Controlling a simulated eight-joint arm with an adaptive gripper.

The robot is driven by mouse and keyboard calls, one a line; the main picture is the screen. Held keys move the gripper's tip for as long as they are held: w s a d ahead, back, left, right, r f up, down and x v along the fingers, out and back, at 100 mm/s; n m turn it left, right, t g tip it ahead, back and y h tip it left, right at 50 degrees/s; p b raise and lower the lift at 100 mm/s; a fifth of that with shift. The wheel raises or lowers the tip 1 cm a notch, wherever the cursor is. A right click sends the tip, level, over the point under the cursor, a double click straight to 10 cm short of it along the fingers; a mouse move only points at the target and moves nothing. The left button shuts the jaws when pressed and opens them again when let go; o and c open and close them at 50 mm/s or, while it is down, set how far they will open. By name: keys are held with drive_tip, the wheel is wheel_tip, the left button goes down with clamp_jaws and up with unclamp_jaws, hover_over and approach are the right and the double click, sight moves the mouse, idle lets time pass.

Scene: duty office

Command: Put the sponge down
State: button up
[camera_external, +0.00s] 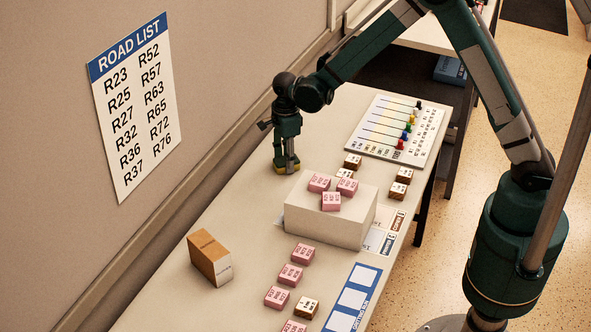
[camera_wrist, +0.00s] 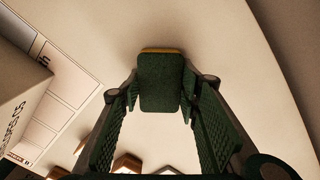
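The sponge (camera_wrist: 160,82) is green with a yellow layer along its far edge in the wrist view. It sits between the two fingertips of my gripper (camera_wrist: 160,95), which press against its sides. In the external view my gripper (camera_external: 286,158) points down over the table's wall side, behind the white box. A yellowish edge of the sponge (camera_external: 287,169) shows under the fingers, at or just above the table top (camera_external: 225,190); I cannot tell whether it touches.
A white box (camera_external: 325,224) with pink blocks (camera_external: 331,201) on top stands close to my gripper. Brown-and-white blocks (camera_external: 398,190) and a peg board (camera_external: 385,145) lie to the right. A brown carton (camera_external: 209,258) stands nearer the front left. The table between carton and gripper is clear.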

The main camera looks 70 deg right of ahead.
drive_tip(key=o, duration=0.6)
drive_tip(key=shift+r, duration=0.15)
wheel_tip(320, 180, up, 12)
drive_tip(key=shift+f+p, duration=0.1)
drive_tip(key=shift+p, duration=0.75)
